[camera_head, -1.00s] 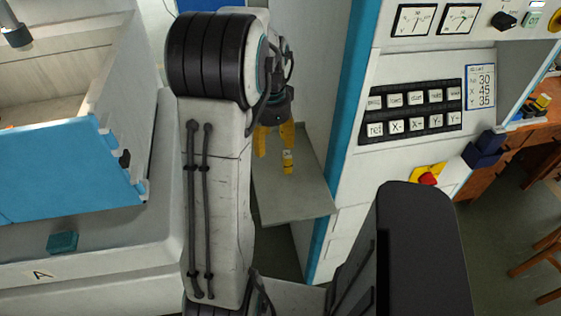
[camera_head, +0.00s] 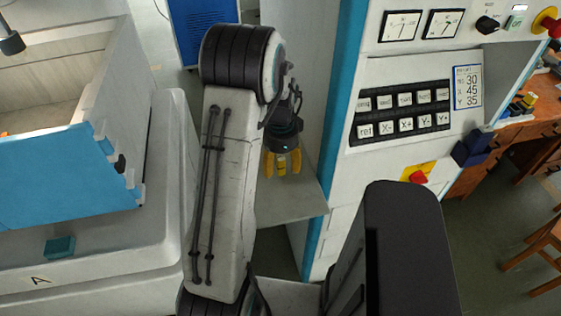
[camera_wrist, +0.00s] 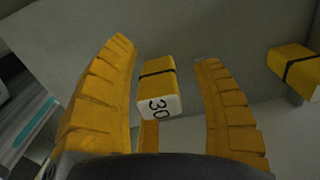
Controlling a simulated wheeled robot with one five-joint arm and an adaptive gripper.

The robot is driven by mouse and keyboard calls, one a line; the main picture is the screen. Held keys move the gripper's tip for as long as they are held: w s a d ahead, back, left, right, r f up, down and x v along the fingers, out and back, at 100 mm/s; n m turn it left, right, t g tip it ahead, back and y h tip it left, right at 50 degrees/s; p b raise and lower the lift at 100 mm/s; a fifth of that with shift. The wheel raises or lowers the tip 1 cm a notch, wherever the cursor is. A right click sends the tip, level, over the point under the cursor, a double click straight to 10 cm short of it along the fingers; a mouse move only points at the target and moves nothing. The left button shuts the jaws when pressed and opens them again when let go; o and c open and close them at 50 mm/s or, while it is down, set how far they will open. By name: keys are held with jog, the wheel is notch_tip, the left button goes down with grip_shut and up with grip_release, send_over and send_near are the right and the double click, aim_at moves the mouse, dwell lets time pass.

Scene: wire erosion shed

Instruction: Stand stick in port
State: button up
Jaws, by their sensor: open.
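A yellow stick (camera_wrist: 157,85) with a black band and a white end marked "30" shows in the wrist view, between my two yellow fingers. My gripper (camera_wrist: 168,75) is open around it, with a clear gap on the right and a narrow one on the left. In the head view my gripper (camera_head: 283,163) is over the grey shelf beside the machine cabinet, and the stick is hard to tell from the fingers. A second yellow banded piece (camera_wrist: 294,68) lies at the right of the wrist view. I cannot make out a port for certain.
The grey shelf (camera_head: 290,205) has bare room at its front. The white cabinet with a keypad (camera_head: 402,122) and a red button (camera_head: 418,177) stands to the right. A blue-fronted tank (camera_head: 70,175) stands to the left. A wooden desk (camera_head: 505,145) is at far right.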

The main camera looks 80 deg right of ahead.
jog(key=shift+f, duration=0.3)
jog(key=shift+c, duration=0.3)
grip_shut()
